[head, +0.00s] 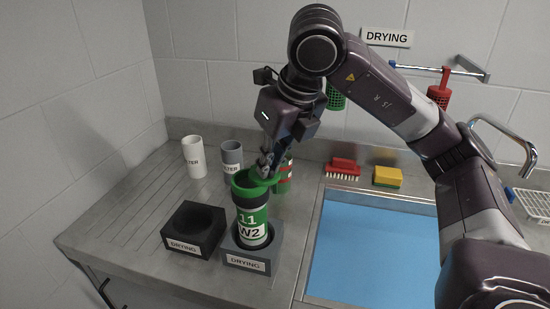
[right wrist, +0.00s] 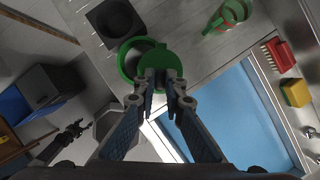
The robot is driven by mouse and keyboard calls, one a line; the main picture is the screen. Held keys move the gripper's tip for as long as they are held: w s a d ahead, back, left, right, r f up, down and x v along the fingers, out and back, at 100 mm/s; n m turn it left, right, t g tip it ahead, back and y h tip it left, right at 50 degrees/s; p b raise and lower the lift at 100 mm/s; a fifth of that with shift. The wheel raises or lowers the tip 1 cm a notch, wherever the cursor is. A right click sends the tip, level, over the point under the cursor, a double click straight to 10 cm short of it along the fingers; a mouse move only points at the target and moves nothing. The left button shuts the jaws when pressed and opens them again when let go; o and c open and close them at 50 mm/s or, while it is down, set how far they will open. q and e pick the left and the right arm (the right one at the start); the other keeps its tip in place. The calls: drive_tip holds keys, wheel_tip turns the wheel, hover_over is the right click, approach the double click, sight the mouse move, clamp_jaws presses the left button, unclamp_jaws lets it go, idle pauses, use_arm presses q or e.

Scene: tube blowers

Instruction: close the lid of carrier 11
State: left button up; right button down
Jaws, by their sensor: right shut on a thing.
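Carrier 11 (head: 252,217) is a green tube labelled "11" and "W2".
An empty drying block (head: 192,230) stands left of the carrier. A white tube (head: 194,158) and a grey tube (head: 231,157) stand behind. A red-and-green carrier (head: 285,176) is close behind the gripper.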

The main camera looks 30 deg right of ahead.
sight(252, 176)
drive_tip(key=shift+a+r+m+h+p, duration=0.2)
drive_tip(key=shift+a+m+h+p, duration=0.3)
drive_tip(key=shift+m, duration=0.5)
drive_tip(key=m+p, duration=0.1)
drive_tip(key=a+m+h+p, duration=0.1)
drive_tip(key=shift+w+a+r+m, duration=0.1)
drive_tip(key=shift+w+a+m, duration=0.05)
drive_tip(key=shift+m, duration=0.15)
drive_tip(key=m+p, duration=0.1)
drive_tip(key=a+m+h+p, duration=0.1)
drive_tip(key=m, duration=0.1)
drive_tip(key=shift+w+a+g+p, duration=0.1)
drive_tip(key=shift+w+g+p, duration=0.25)
drive_tip(key=shift+w+g, duration=0.05)
drive_tip(key=shift+w+a+f+m+g+h+p, duration=0.2)
drive_tip(key=shift+m+p, duration=0.1)
drive_tip(key=shift+m, duration=0.25)
drive_tip(key=shift+w+a+f+m+g+h+p, duration=0.15)
drive_tip(key=shift+m+p, duration=0.1)
drive_tip(key=shift+m, duration=0.3)
drive_tip(key=c, duration=2)
unclamp_jaws()
drive_tip(key=shift+s, duration=0.1)
drive_tip(key=shift+r, duration=0.1)
